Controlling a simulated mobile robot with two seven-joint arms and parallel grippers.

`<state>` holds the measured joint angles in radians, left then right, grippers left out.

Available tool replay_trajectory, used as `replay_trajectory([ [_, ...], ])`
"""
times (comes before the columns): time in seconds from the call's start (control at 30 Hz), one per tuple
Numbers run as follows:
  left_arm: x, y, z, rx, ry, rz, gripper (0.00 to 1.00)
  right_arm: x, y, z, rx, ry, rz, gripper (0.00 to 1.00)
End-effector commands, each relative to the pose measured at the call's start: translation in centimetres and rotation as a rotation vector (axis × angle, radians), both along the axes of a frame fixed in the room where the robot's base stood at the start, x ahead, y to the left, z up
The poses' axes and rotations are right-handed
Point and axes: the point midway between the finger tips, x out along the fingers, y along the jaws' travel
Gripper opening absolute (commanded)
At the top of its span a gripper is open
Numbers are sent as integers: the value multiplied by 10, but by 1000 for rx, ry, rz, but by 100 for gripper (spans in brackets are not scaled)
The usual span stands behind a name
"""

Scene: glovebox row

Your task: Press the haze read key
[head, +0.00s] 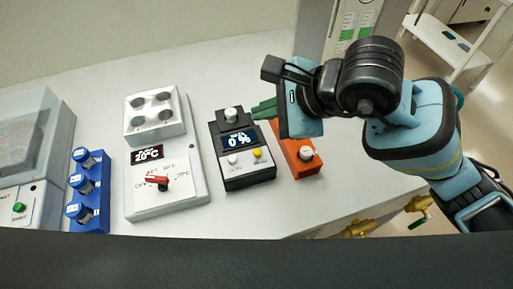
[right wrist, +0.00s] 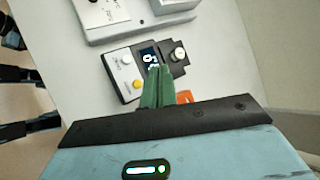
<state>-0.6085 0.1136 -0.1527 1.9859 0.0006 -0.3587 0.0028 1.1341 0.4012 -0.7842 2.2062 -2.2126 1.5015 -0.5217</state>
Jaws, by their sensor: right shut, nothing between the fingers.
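The black haze meter (head: 244,175) stands on the bench, with a display (head: 238,140) reading 0 %. Its front panel has a white key (head: 233,159) and a yellow key (head: 257,153); their labels are too small to read. A white knob (head: 231,115) is at its far end. My right gripper (head: 264,109) is shut and empty, its green fingers above the meter's far right side. In the right wrist view, the green fingertips (right wrist: 158,80) overlap part of the meter, while the white key (right wrist: 126,61) and yellow key (right wrist: 138,85) show beside them. My left gripper is out of view.
An orange device (head: 299,160) with a white knob stands right of the meter, partly behind my gripper. A white heater block (head: 190,180) with a red lever is on the left. Bare bench lies in front of the meter.

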Motion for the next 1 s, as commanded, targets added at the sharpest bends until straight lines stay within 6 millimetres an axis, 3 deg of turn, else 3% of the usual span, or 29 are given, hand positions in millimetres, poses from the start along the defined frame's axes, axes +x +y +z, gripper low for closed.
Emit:
replay_trajectory([
  [0.37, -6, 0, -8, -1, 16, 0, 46, 0, 1, -10, 3, 6, 1, 0],
  [0.7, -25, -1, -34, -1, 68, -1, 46, -1, 1, -50, 3, 11, 0, 0],
  [1.0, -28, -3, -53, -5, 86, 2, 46, -1, 0, -83, 3, 7, 1, 0],
])
